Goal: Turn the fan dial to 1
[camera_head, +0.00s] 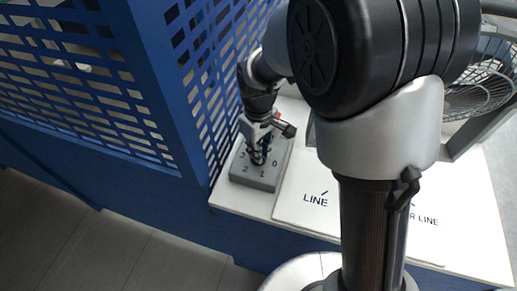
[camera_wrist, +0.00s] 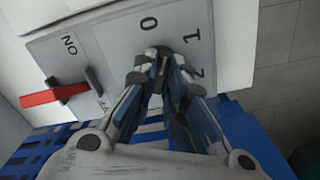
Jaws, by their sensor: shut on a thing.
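The fan dial sits on a grey control box (camera_head: 256,183) with the printed digits 0, 1, 2 and 3 around it. My gripper (camera_head: 259,152) reaches down over the box and is shut on the dial, which its fingers mostly hide. In the wrist view the closed fingertips (camera_wrist: 163,55) are just below the 0, with the 1 and 2 to their right on the grey panel (camera_wrist: 115,42). I cannot tell which digit the dial points to. The fan (camera_head: 480,88) stands at the right, partly behind my arm.
A blue perforated wall (camera_head: 205,85) stands close left of the box. The white table (camera_head: 470,215) carries printed lettering; my arm covers much of it.

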